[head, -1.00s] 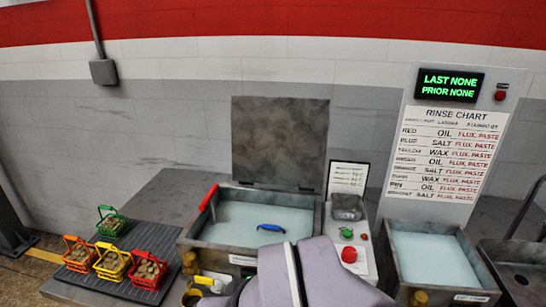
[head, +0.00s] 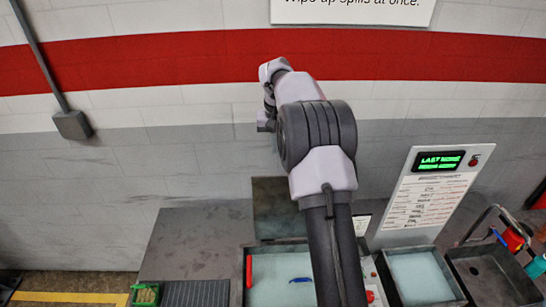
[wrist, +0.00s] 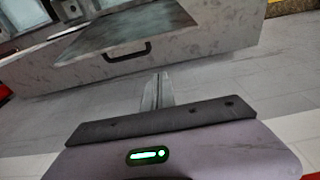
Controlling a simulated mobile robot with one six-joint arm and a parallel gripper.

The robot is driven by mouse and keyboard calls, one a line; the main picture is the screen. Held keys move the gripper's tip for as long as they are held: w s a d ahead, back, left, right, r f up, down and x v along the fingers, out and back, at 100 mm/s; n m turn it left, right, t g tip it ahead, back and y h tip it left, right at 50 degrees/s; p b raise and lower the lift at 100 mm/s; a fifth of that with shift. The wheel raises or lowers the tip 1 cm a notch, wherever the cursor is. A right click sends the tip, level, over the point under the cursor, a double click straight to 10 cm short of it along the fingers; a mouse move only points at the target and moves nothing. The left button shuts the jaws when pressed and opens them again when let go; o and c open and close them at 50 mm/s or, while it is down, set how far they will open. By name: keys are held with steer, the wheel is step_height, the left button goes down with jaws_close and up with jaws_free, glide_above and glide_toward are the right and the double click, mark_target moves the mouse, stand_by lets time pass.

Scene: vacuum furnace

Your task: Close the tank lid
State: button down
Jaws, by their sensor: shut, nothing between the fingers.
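The tank lid (head: 276,215) stands open, raised at the back of the tank (head: 246,250); my arm covers its right part in the head view. In the wrist view, a dark grey panel (wrist: 135,32) with a black handle (wrist: 128,52) appears beyond my fingers; it seems to be the lid's back face. The tank holds pale liquid, with a red bar (head: 249,272) and a blue piece (head: 300,280) there. My gripper (wrist: 157,92) is shut and empty, apart from the handle. In the head view my gripper (head: 264,122) is high, above the lid and near the wall.
A second tank (head: 420,276) and a dark sink (head: 495,278) stand to the right, beside the rinse chart panel (head: 430,195). A green basket (head: 146,295) is at lower left, by a ribbed mat (head: 196,293). The wall (head: 180,175) is close behind the bench.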

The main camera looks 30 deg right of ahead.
step_height(320, 180, down, 8)
steer(key=w+p, duration=0.1)
steer(key=w, duration=0.1)
steer(key=s, duration=0.1)
steer(key=s+a, duration=0.1)
steer(key=s+r, duration=0.1)
steer(key=s, duration=0.1)
steer(key=shift+a+p, duration=0.15)
steer(key=shift+p, duration=0.25)
